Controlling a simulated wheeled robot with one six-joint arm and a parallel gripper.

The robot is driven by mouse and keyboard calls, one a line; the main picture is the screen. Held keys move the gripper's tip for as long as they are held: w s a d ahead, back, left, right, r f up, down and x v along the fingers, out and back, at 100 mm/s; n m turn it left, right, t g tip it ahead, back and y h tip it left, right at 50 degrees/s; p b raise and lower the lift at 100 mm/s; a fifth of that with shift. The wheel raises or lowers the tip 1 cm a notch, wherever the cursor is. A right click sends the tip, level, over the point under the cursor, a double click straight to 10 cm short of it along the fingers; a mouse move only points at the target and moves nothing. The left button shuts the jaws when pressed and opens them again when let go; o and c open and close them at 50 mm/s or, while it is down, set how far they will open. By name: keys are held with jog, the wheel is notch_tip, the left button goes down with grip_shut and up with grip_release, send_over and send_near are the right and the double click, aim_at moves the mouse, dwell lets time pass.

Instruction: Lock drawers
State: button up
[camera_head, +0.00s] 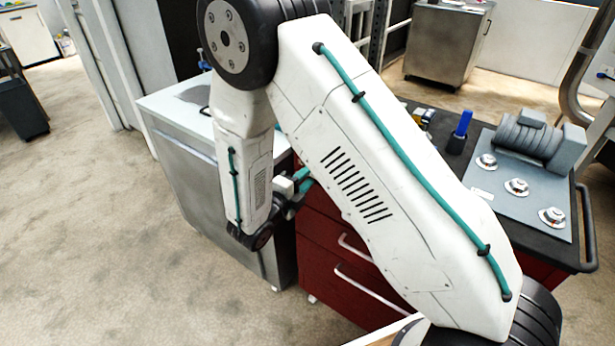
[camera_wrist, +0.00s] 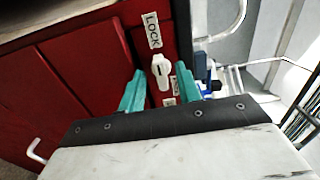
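The red drawer cabinet (camera_head: 330,235) stands in the middle of the head view, partly hidden by my arm; its red front also shows in the wrist view (camera_wrist: 85,85). A white lock knob (camera_wrist: 161,72) sits on the red front below a white label reading LOCK (camera_wrist: 152,30). A second label (camera_wrist: 170,96) below the knob is partly hidden and unreadable. My gripper (camera_wrist: 159,69) is open, its two teal fingers on either side of the knob, with gaps visible. Whether the knob is between or beyond the tips is unclear. In the head view, my gripper (camera_head: 302,180) is mostly hidden.
White drawer handles (camera_head: 355,245) stick out from the cabinet. Its dark top (camera_head: 480,140) holds a grey roller machine (camera_head: 530,140) with several knobs and a blue-handled object (camera_head: 463,124). A grey metal cabinet (camera_head: 190,150) stands close on the left. Open floor lies at left.

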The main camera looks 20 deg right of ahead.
jog(key=v, duration=0.6)
jog(key=shift+s+a, duration=0.2)
jog(key=shift+a, duration=0.05)
jog(key=s+d+r+m+g+y, duration=0.2)
jog(key=s+d+r+m+g, duration=0.35)
jog(key=m, duration=0.75)
jog(key=s+d+r+m+g+y, duration=0.2)
jog(key=s+m+g, duration=0.6)
jog(key=m, duration=0.4)
jog(key=s+d+r+m+t+y, duration=0.2)
jog(key=s+r+m+t+y, duration=0.3)
jog(key=s+r+m+y, duration=0.6)
jog(key=s+r+m, duration=0.3)
jog(key=r+m, duration=0.1)
jog(key=m, duration=0.3)
jog(key=shift+d+r, duration=0.15)
jog(key=shift+d, duration=0.25)
